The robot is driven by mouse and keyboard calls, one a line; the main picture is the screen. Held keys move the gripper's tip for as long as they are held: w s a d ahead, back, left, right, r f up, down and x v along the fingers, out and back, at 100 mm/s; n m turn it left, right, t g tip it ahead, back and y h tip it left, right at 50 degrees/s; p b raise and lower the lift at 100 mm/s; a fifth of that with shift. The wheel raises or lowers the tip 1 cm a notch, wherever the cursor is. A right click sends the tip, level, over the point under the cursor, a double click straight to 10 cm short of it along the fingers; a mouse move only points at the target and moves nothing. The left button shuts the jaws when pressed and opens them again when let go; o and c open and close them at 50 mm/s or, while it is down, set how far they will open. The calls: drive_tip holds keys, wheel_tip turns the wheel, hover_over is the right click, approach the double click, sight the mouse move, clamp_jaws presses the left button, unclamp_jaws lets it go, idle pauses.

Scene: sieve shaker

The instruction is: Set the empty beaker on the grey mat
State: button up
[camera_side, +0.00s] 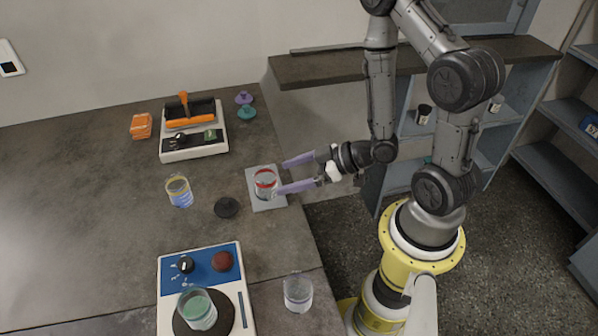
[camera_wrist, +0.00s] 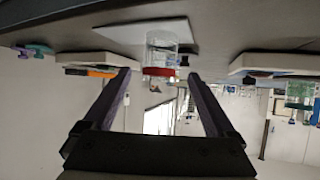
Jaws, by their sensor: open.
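A clear beaker with a red rim (camera_side: 266,182) stands upright on the grey mat (camera_side: 279,202) near the table's right edge. It looks empty. In the wrist view, which is upside down, the beaker (camera_wrist: 160,52) rests on the pale mat (camera_wrist: 185,28), beyond my fingertips and centred between them. My gripper (camera_side: 281,177) is open, its two purple fingers level and spread, tips just to the right of the beaker. I see no finger closed on it. The gripper is empty in the wrist view (camera_wrist: 159,78).
A black disc (camera_side: 227,207) and a yellow-rimmed beaker with blue liquid (camera_side: 179,191) are left of the mat. A blue-topped device (camera_side: 207,262) carries a beaker of green liquid (camera_side: 197,309). Another clear beaker (camera_side: 298,292) stands at the front. A shaker (camera_side: 194,146) is behind.

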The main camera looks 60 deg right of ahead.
drive_tip(key=shift+v, duration=1.15)
drive_tip(key=w+d+r+m+g+h, duration=0.1)
drive_tip(key=d+r+g+h, duration=0.2)
drive_tip(key=d+r+h, duration=0.5)
drive_tip(key=s+a+r+m+g+y, duration=0.2)
drive_tip(key=s+a+r, duration=0.6)
drive_tip(key=s+r, duration=0.4)
drive_tip(key=shift+s+a+m+g+y, duration=0.3)
drive_tip(key=shift+s+m+g+y, duration=0.1)
drive_tip(key=shift+s+m+y, duration=0.35)
